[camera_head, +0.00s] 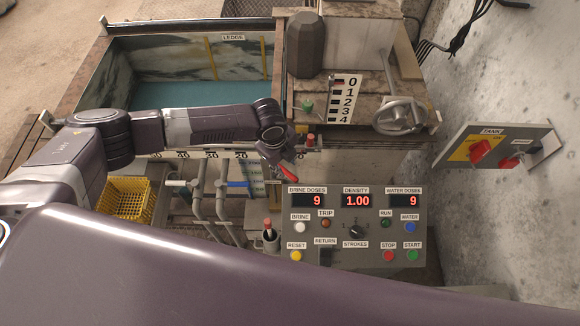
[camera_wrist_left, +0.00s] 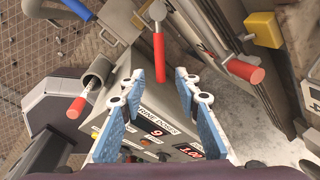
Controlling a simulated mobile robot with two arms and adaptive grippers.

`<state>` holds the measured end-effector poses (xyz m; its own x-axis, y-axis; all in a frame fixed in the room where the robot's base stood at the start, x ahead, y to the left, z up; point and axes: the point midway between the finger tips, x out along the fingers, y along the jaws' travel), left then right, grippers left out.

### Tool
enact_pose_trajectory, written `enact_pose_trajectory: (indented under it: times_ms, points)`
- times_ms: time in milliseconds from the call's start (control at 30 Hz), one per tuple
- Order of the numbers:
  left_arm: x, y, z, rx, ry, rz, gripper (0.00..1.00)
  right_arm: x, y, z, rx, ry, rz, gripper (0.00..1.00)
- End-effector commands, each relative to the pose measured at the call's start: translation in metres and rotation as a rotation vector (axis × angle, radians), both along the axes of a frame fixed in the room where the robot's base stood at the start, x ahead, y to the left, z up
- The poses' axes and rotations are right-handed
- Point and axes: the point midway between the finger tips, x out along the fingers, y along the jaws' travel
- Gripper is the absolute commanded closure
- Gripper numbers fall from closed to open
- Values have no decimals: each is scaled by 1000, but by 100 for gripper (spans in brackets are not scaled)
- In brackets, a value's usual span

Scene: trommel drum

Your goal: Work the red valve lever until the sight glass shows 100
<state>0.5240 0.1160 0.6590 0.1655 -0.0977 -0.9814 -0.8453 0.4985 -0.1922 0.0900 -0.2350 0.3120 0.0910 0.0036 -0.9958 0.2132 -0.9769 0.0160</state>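The red-handled lever (camera_wrist_left: 158,57) stands just ahead of my left gripper (camera_wrist_left: 159,85) in the left wrist view, in line with the gap between its fingers. The fingers, with blue pads, are spread apart, and nothing is clamped between them. In the head view the red handle (camera_head: 288,168) shows just below my left gripper (camera_head: 275,150), close to it; contact cannot be told. My left arm hides part of the tank edge there. I cannot pick out a sight glass reading. My right gripper is not in view.
A control panel (camera_head: 350,258) with displays 9, 1.00 and 9 lies below the gripper. Pipes with a white handle (camera_head: 176,183) and a blue handle (camera_head: 238,184) stand left of it. A yellow basket (camera_head: 125,198), handwheel (camera_head: 399,116) and TANK switch box (camera_head: 497,147) surround the area.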

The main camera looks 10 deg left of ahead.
Motion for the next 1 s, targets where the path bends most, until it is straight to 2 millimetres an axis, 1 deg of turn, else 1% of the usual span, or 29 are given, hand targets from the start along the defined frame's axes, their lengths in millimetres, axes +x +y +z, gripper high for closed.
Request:
enact_pose_trajectory:
  times_ms: [33, 200, 400, 533, 767, 800, 867, 1000]
  points:
    - [1, -1, -9, 0, 1, 1, 70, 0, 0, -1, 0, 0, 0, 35]
    - [5, -4, -36, 0, 1, 1, 70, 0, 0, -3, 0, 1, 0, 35]
    - [9, -6, -56, 0, 0, 2, 70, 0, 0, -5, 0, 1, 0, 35]
    - [10, -7, -61, -1, -2, 1, 70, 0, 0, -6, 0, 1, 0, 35]
    - [10, -7, -62, -1, -2, 1, 70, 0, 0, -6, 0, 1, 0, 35]
    - [10, -7, -62, -1, -2, 1, 71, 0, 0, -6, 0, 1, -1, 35]
    - [10, -7, -62, -1, -2, 1, 78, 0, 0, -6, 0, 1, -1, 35]
    - [10, -7, -62, -1, -2, 2, 93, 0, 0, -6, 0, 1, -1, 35]
